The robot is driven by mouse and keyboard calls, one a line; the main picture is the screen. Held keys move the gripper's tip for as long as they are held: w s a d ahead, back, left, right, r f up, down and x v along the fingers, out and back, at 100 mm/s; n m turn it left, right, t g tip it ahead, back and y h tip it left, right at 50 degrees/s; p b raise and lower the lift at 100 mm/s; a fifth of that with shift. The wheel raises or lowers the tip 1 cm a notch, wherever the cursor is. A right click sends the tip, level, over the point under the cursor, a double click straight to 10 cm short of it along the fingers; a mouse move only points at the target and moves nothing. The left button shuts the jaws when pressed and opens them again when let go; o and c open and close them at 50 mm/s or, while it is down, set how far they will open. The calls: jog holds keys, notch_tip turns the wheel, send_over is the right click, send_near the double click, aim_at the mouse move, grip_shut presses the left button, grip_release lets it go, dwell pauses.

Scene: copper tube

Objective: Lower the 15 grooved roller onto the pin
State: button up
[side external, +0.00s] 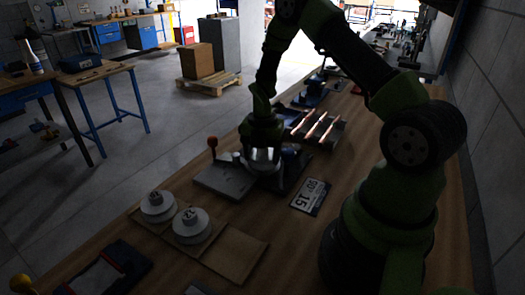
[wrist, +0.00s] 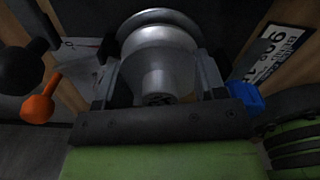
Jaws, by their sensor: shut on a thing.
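The grooved roller (wrist: 158,55) is a silver, flanged, stepped piece between my gripper's two fingers in the wrist view. In the side view the roller (side external: 262,160) shows as a shiny body under my gripper (side external: 262,146), low over the dark metal bending fixture (side external: 225,182). My gripper (wrist: 160,85) is shut on the roller from both sides. The roller looks roughly upright in the side view. The pin is hidden beneath the roller and gripper in both views, so I cannot tell whether the roller touches it.
A label plate (side external: 310,196) lies right of the fixture. Copper tubes (side external: 318,125) lie behind.

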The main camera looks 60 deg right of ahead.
jog(key=shift+f, duration=0.1)
jog(key=o, duration=1.2)
jog(key=shift+c, duration=0.2)
notch_tip(320, 180, up, 9)
jog(key=shift+r, duration=0.45)
